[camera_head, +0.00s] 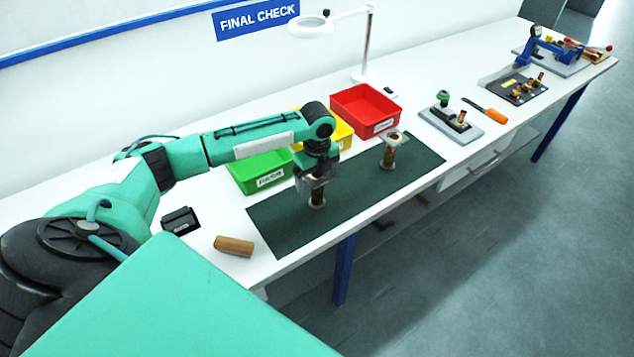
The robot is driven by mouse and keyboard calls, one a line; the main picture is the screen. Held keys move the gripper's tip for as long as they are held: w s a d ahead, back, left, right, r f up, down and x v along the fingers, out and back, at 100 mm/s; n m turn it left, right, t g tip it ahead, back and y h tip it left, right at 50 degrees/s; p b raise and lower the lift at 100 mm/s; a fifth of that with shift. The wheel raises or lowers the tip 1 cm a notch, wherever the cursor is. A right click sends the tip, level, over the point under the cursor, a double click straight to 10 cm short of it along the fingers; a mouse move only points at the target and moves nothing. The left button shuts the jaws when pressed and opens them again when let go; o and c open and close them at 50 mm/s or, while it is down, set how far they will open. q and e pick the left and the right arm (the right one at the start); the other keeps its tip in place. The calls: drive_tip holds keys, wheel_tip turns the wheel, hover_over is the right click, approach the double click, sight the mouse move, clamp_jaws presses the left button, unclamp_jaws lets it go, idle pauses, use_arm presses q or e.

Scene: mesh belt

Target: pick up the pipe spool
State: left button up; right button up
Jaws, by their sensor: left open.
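Two copper-coloured pipe spools with flanged ends stand upright on the dark green mat (285,234). One pipe spool (317,201) is directly under my left gripper (316,181), with its upper part hidden by the gripper. My left gripper points down and is open around or just above this spool's top; I cannot tell whether it touches. The other pipe spool (390,155) stands apart, further right on the mat, with a pale flange on top. My right gripper is not in view.
Green (262,177), yellow (341,132) and red (367,108) bins line the mat's back edge. A brown block (234,245) and a small black device (180,220) lie at left. A magnifier lamp (366,50) stands behind.

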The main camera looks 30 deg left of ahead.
use_arm(q)
drive_tip(key=shift+f, duration=0.4)
drive_tip(key=c, duration=1.5)
drive_tip(key=shift+r, duration=0.1)
